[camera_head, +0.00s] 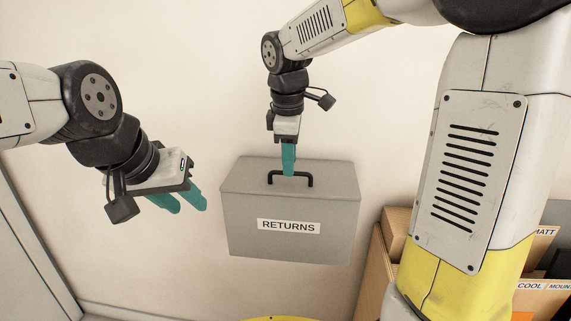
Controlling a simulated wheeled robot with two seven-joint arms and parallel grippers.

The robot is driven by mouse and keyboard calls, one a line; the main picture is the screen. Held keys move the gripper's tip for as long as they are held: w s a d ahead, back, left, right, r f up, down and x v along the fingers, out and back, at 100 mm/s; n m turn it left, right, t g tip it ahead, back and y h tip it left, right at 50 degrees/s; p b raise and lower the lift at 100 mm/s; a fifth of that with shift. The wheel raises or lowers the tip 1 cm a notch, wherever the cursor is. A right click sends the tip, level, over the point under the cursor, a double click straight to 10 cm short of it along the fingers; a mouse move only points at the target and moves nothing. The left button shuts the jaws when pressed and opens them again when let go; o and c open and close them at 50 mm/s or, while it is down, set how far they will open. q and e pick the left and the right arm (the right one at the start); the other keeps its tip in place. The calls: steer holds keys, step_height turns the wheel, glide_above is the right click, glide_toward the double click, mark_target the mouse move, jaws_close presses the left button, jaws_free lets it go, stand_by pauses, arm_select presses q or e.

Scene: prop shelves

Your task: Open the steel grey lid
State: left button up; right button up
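A grey box labelled "RETURNS" (310,238) is against the pale wall, in the middle of the view. Its steel grey lid (245,178) is its top face, and it lies closed. A black bar handle (302,174) stands up from the lid. My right gripper (289,172) points down at the handle with its teal fingertips at the bar. Its fingers line up in this view, so I cannot tell whether they are shut on the handle. My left gripper (183,206) is left of the box, empty, with its two teal fingers apart.
A brown shelf unit (374,265) stands at the lower right, holding cardboard boxes (396,228) and labelled items, partly hidden by my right arm. A grey panel (25,255) is at the far left. The wall left of the box is bare.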

steer(key=shift+w+f, duration=0.15)
steer(key=shift+f, duration=0.65)
jaws_close()
stand_by(0.9)
